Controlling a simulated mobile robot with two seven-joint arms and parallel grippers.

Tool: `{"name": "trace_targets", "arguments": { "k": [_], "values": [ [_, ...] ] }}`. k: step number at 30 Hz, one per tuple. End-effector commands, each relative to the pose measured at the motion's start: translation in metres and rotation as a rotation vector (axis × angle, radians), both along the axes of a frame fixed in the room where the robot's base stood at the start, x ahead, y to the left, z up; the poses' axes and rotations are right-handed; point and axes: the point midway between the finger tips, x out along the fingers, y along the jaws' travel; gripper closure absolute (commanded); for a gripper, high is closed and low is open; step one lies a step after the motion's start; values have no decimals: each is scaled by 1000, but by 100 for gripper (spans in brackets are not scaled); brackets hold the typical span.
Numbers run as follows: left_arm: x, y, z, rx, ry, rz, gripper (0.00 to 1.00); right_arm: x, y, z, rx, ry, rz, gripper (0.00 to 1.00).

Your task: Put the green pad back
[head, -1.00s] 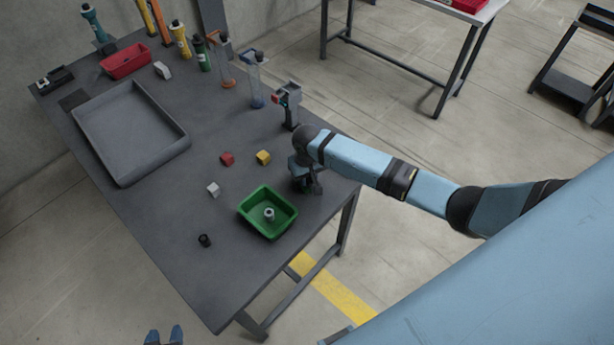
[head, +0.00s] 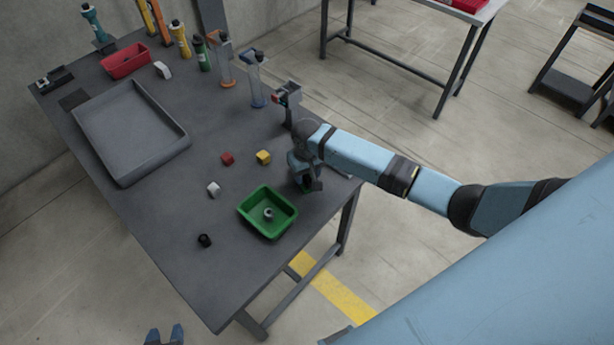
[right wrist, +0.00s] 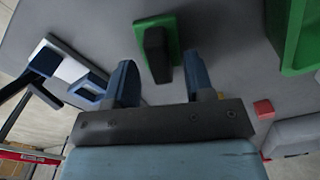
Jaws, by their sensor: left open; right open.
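The green pad (right wrist: 172,30) shows in the right wrist view as a small green plate with a dark upright grip block (right wrist: 156,52) on it. My right gripper (right wrist: 161,80) is open, its two blue fingers on either side of the block's near end, with no visible contact. In the head view my right gripper (head: 309,184) is low over the table's right edge, beside the green tray, and hides the pad. My left gripper (head: 164,336) is open and empty at the bottom edge of the head view, off the table.
The green tray (head: 251,203) holds a small grey ring-like part (head: 268,214). Red (head: 227,159), yellow (head: 264,157) and white (head: 213,190) blocks and a black piece (head: 205,240) lie nearby. A stand (head: 289,105) rises behind my right gripper. A large grey tray (head: 158,159) lies left.

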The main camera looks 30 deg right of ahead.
Motion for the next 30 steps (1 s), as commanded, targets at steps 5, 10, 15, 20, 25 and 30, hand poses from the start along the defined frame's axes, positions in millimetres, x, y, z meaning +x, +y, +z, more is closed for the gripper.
{"name": "trace_targets", "arguments": {
  "k": [5, 10, 15, 20, 25, 30],
  "values": [
    [0, 1, -1, 1, 1, 1, 57, 1, -1, 41, 0, -5, 1, 52],
    [0, 1, -2, 1, 1, 1, 57, 0, 0, 74, 0, -3, 0, 52],
    [0, 1, -3, 1, 1, 1, 57, 0, 0, 93, 0, -1, -1, 52],
    [0, 1, -3, 1, 1, 1, 57, -9, 11, 87, 30, -34, 25, 52],
    [0, 0, -3, 0, 1, 0, 57, -44, 52, 55, 149, -203, 113, 52],
    [0, 0, -2, 0, 1, -1, 57, -88, 89, 40, 256, -453, 188, 52]
  ]
}}
